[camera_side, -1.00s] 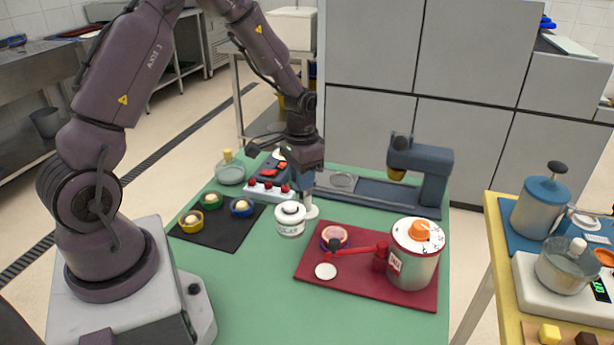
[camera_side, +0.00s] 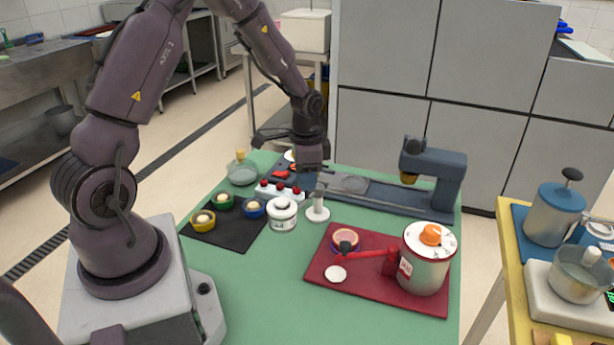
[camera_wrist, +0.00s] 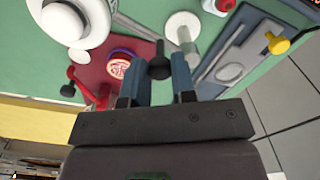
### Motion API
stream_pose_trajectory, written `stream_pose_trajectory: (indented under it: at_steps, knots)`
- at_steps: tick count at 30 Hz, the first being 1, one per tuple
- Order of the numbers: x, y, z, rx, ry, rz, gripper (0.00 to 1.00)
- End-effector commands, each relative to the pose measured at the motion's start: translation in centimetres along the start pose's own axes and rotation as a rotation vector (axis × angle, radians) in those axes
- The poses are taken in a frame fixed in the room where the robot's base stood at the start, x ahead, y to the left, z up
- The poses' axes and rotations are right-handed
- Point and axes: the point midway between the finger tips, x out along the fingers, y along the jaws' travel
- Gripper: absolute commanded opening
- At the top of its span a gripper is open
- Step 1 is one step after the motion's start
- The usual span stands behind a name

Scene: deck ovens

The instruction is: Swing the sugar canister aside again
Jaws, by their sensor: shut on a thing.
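The white lidded canister (camera_side: 283,215) stands just left of a slim post on a round white base (camera_side: 318,213) in the side view; its label is too small to read for certain. In the wrist view the round white canister (camera_wrist: 72,22) fills the upper left, and the post's white base (camera_wrist: 182,25) is at the top middle. My gripper (camera_side: 321,180) is above the post. In the wrist view its blue fingers (camera_wrist: 160,82) are shut on a dark knob (camera_wrist: 159,64), which appears joined to the post. The exact joint to the canister is hidden.
A dark red board (camera_side: 365,285) at the right bears a white tin with an orange knob (camera_side: 428,262), a red arm and a small bowl (camera_side: 345,239). A black mat (camera_side: 225,232) with several small bowls lies left. A blue-grey machine (camera_side: 435,180) stands behind. Green table is free in front.

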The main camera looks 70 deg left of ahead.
Motion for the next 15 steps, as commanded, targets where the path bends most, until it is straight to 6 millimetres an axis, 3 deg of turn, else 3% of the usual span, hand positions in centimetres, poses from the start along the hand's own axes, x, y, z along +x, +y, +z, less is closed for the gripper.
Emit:
stream_pose_trajectory:
  at_steps: [5,6,8,15]
  knots:
    - [-0.14,-0.08,0.03,0.002,-0.001,-0.002,0.0]
    - [-0.14,-0.08,0.04,0.002,-0.001,-0.002,0.34]
    - [-0.13,-0.08,0.04,0.001,-0.001,-0.002,0.48]
    - [-0.06,-0.06,0.03,-0.001,-0.001,-0.001,0.5]
